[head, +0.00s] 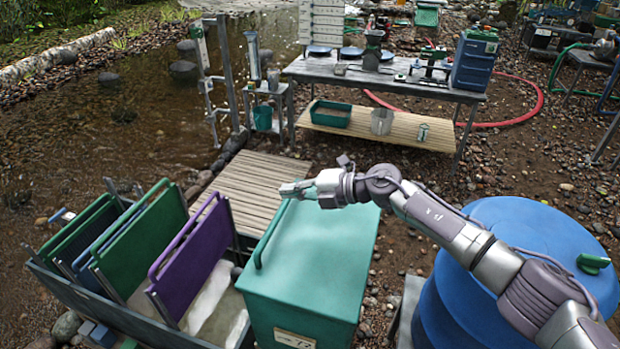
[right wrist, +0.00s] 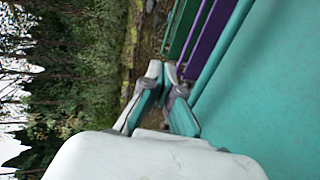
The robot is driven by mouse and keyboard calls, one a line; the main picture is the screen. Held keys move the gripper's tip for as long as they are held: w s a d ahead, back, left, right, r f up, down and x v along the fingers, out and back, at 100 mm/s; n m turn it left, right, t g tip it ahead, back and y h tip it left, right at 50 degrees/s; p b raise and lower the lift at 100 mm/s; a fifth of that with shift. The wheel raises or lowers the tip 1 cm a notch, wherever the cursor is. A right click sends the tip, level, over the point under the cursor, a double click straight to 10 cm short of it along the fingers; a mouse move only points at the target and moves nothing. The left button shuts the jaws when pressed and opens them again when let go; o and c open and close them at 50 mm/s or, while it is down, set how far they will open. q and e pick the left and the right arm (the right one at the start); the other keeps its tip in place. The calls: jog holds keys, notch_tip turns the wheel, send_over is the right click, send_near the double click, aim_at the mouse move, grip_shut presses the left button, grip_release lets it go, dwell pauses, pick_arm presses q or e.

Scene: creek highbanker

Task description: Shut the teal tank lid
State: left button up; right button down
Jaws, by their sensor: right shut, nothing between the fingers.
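The teal tank (head: 302,328) stands at the bottom middle of the head view, with a pale label on its front. Its teal lid (head: 318,255) lies over the top and looks flat; I cannot tell whether a small gap is left. A teal bar handle (head: 270,236) runs along the lid's left edge. My right gripper (head: 284,190) is shut and empty at the lid's far left corner, pointing left. In the right wrist view its fingertips (right wrist: 166,85) are beside the lid (right wrist: 270,95); contact is unclear. My left gripper is not in view.
A trough (head: 150,318) with upright green and purple panels (head: 190,255) stands left of the tank. A blue barrel (head: 500,270) is close on the right, under my right arm. A wooden deck (head: 247,190) lies behind, and a work table (head: 395,80) stands farther back.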

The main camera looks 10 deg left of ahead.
aim_at(281, 213)
jog(key=shift+h, duration=0.8)
jog(key=f, duration=0.1)
jog(key=a+f, duration=0.1)
jog(key=a+f+b, duration=0.1)
jog(key=f, duration=0.1)
jog(key=shift+w, duration=0.25)
jog(key=shift+w+a+f+b, duration=0.1)
jog(key=shift+a+f+b, duration=0.15)
jog(key=shift+f, duration=0.25)
jog(key=shift+a+f+b, duration=0.15)
jog(key=shift+a+f, duration=0.1)
jog(key=shift+f, duration=0.25)
